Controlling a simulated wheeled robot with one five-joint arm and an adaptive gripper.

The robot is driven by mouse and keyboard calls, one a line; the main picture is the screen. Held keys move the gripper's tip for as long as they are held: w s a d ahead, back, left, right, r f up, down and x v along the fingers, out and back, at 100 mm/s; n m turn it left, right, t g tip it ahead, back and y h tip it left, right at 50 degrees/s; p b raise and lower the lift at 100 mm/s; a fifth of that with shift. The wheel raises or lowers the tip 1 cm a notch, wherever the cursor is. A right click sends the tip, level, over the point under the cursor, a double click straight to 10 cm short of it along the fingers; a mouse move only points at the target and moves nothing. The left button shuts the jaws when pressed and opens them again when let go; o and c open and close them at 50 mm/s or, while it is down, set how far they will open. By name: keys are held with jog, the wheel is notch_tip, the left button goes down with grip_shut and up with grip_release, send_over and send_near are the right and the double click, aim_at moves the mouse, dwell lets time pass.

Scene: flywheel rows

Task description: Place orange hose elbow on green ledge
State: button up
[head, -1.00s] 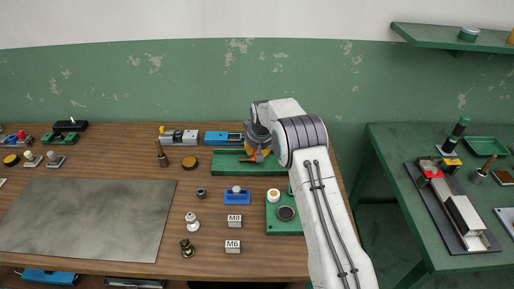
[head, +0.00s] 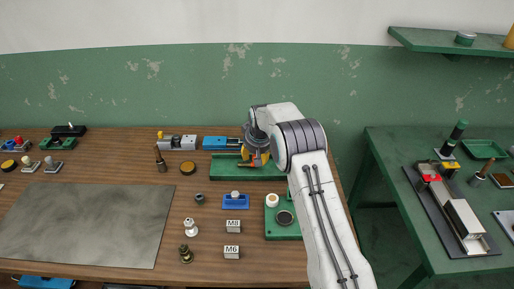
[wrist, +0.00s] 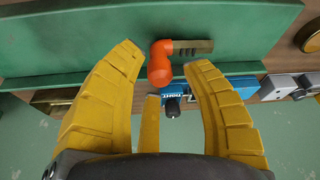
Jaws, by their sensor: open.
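The orange hose elbow (wrist: 163,58) lies on the long green ledge (wrist: 60,45) in the wrist view, close to the ledge's edge beside a blue device (wrist: 225,88). Its orange bend faces my gripper, and its brownish ribbed end points right. In the head view the ledge (head: 225,172) lies at the back of the wooden bench, and the elbow is mostly hidden by my gripper (head: 258,163). In the wrist view the yellow fingers of my gripper (wrist: 165,65) are spread wide. They stand to either side of the elbow with clear gaps.
A blue and grey device (head: 222,143) stands right behind the ledge. A green plate (head: 271,231) with a white-topped part lies in front. A blue holder (head: 235,202) and white M8 and M6 blocks (head: 232,252) stand nearby. The grey mat (head: 85,225) is bare.

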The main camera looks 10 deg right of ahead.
jog(key=shift+b+v, duration=0.35)
jog(key=shift+v, duration=0.7)
jog(key=shift+s+r+b, duration=0.15)
jog(key=shift+r+b, duration=0.1)
jog(key=shift+b, duration=0.45)
jog(key=s+d+r+b, duration=0.1)
jog(key=s+r+b, duration=0.4)
jog(key=s+r, duration=0.8)
jog(key=s+d+f, duration=0.1)
jog(key=s, duration=1.4)
jog(key=s+d+f, duration=0.1)
jog(key=s+f, duration=0.1)
jog(key=s, duration=1.4)
jog(key=shift+s+f+m, duration=0.25)
jog(key=shift+f+m, duration=0.05)
jog(key=shift+f, duration=0.05)
